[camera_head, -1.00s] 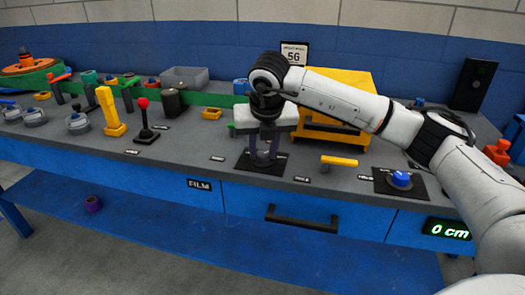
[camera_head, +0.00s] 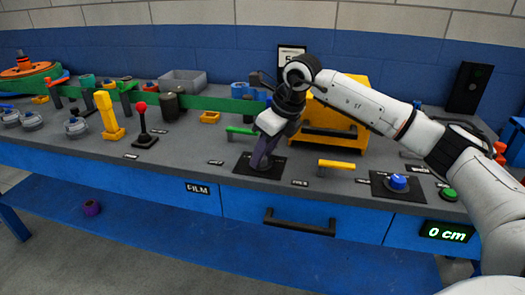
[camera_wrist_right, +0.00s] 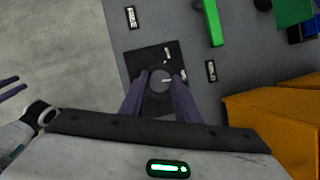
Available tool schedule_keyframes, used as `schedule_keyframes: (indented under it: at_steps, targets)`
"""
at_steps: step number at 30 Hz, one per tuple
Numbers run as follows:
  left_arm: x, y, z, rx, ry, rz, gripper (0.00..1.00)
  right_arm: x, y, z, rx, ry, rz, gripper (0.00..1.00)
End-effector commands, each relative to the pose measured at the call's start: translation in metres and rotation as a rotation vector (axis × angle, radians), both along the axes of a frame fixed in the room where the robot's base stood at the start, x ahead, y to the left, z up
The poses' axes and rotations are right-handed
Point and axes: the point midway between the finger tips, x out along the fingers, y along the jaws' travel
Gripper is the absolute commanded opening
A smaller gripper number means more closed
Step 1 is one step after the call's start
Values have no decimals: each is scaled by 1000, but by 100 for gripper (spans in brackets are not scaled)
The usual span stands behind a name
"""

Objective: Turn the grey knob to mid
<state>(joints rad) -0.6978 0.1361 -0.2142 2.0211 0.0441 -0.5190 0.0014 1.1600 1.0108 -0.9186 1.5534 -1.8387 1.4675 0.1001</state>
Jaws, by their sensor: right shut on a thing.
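The grey knob (camera_wrist_right: 158,82) is round and sits on a square black plate (camera_wrist_right: 142,60) on the bench. A pale line on its top points right in the wrist view. In the head view the plate (camera_head: 279,171) shows at the bench front, with the knob mostly hidden by my fingers. My right gripper (camera_head: 262,161) comes down tilted, its purple fingers shut on the knob's sides; they also show in the wrist view (camera_wrist_right: 161,90). Two dark prongs at the wrist view's left edge look like my left gripper (camera_wrist_right: 12,90); its opening is unclear.
A yellow-handled lever (camera_head: 338,163) and a blue button (camera_head: 398,182) stand right of the plate. A green handle (camera_head: 241,130) and a yellow box (camera_head: 350,108) are behind. A black lever with a red ball (camera_head: 141,107) stands left. A drawer handle (camera_head: 299,222) is below.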

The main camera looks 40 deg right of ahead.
Motion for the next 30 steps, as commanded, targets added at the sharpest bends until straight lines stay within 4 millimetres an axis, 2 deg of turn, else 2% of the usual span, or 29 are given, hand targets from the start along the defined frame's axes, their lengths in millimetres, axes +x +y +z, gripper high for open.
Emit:
schedule_keyframes:
  at_steps: [9,23,24,27,30]
  targets:
    - [3,0,5,2,-5,0,31,1,-1,2,0,-2,96,7]
    - [5,-1,7,-2,-10,1,31,1,-1,1,0,-2,110,7]
    - [5,-1,7,-2,-10,1,31,1,-1,1,0,-2,110,31]
    - [5,-1,7,-2,-10,2,31,1,-1,1,0,-2,110,47]
    - [4,-2,7,-3,-8,1,31,1,-1,1,-1,-1,110,47]
